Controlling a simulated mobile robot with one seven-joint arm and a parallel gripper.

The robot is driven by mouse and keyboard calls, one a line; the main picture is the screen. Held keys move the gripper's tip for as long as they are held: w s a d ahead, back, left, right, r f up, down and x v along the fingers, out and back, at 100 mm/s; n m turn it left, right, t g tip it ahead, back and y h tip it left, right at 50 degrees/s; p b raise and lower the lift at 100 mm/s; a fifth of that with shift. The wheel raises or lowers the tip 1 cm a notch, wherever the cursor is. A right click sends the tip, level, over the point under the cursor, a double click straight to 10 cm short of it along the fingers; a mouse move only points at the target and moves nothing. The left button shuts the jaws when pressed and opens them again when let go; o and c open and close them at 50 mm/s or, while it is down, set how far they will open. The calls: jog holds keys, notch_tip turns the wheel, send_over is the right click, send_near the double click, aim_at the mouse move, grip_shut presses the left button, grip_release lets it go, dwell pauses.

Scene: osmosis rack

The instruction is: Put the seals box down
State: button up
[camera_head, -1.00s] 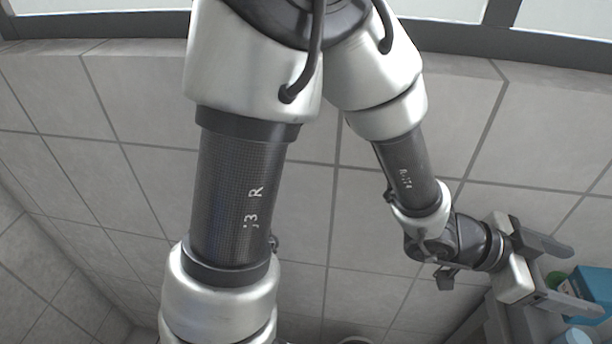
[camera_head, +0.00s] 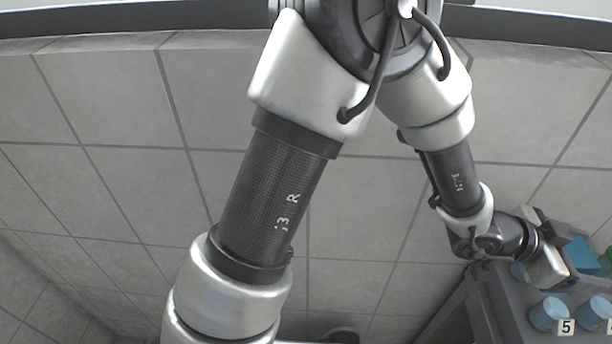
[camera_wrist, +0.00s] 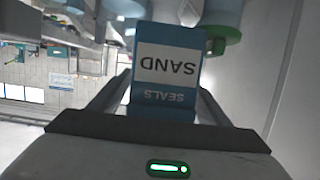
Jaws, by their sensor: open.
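The seals box (camera_head: 582,254) is blue and sits between the fingers of my gripper (camera_head: 583,262) at the right edge of the head view, over or at a grey rack. In the wrist view the seals box (camera_wrist: 168,68) shows a white label reading SAND upside down, with SEALS on the blue part below. My gripper (camera_wrist: 163,98) is open, with one finger on each side of the box. I cannot tell whether the fingers touch it, and its underside is hidden.
Blue round containers (camera_head: 548,313) stand on the grey rack (camera_head: 490,292), by a plate marked 5 (camera_head: 567,327). A green thing (camera_wrist: 216,46) and pale blue round containers (camera_wrist: 222,18) are just beyond the box. Tiled floor left of the rack is clear.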

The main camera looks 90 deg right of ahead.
jog(key=c, duration=1.4)
jog(key=shift+o, duration=0.2)
jog(key=shift+r, duration=0.15)
